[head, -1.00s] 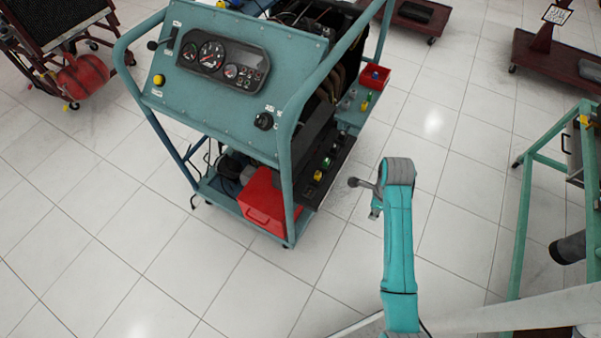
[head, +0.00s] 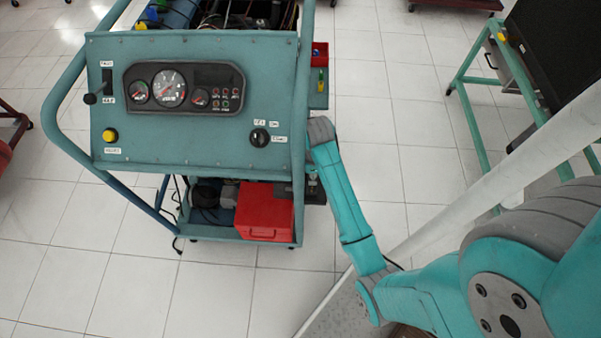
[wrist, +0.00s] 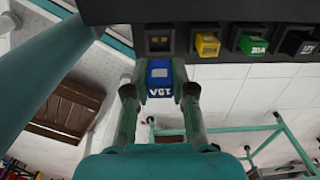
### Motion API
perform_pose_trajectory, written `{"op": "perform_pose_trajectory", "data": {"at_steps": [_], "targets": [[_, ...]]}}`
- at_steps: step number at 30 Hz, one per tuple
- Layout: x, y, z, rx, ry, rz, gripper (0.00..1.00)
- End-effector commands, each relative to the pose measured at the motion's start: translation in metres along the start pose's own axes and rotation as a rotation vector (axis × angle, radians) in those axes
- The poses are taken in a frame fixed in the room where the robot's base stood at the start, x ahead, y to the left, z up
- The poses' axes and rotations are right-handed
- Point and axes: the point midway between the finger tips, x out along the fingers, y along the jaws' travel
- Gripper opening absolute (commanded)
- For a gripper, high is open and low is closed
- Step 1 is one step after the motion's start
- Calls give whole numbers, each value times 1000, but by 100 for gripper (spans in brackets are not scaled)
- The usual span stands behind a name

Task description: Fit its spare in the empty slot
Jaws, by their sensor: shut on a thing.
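A blue fuse block (wrist: 160,72) with white lettering, seen upside down, is between the fingertips of my gripper (wrist: 160,92) in the wrist view. My gripper is shut on it. Just above it in the picture is an open slot (wrist: 158,42) with brownish contacts inside, in a dark fuse strip (wrist: 130,10). The fuse block is close below the slot; I cannot tell whether they touch. To the right on the strip are a yellow block (wrist: 207,45), a green block (wrist: 254,43) and a black block (wrist: 297,43). In the head view the trainer's frame hides my gripper.
The teal engine trainer (head: 200,135) stands left of my arm, with a gauge panel in front. A red toolbox (head: 264,212) sits on its lower shelf. A red tray (head: 320,55) is at its far right. A green frame (head: 470,90) stands right; tiled floor lies between.

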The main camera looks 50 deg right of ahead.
Motion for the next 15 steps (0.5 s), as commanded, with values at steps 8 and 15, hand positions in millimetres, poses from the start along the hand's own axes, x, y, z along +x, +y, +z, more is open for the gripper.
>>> {"op": "perform_pose_trajectory", "data": {"at_steps": [8, 15], "targets": [[17, 0, 0, 0, 1, 1, 5], [37, 0, 0, 0, 1, 2, 5]]}}
